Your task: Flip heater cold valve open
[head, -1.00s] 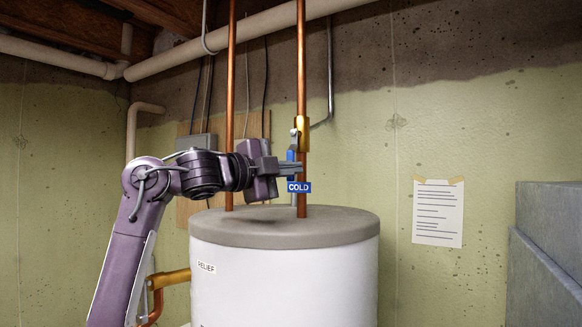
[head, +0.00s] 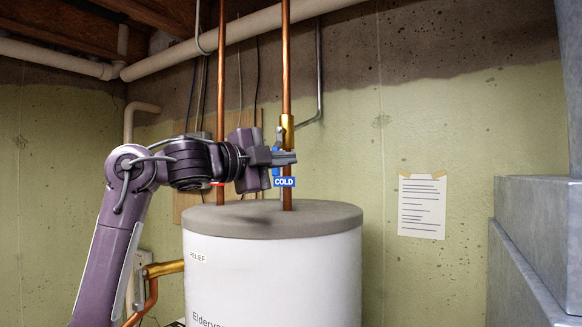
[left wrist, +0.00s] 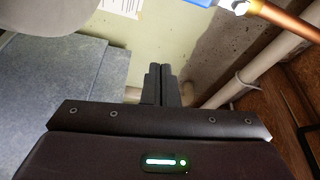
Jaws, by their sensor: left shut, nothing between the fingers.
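The brass cold valve (head: 287,132) sits on the right copper pipe above the water heater (head: 270,245). Its blue lever (head: 276,142) shows partly beside the valve; the rest is hidden by my left gripper. A blue COLD tag (head: 285,182) is just below. My left gripper (head: 290,158) is shut and empty, its fingers across the pipe just under the valve; I cannot tell whether they touch the lever. In the left wrist view the shut fingertips (left wrist: 161,72) point away, with a blue part (left wrist: 198,2) at the top edge. My right gripper is not in view.
A second copper pipe (head: 221,90) rises left of the valve pipe. A brass relief fitting (head: 163,268) is at the tank's left side. Grey ductwork (head: 535,240) stands at right. A paper notice (head: 422,206) hangs on the wall, with open space before it.

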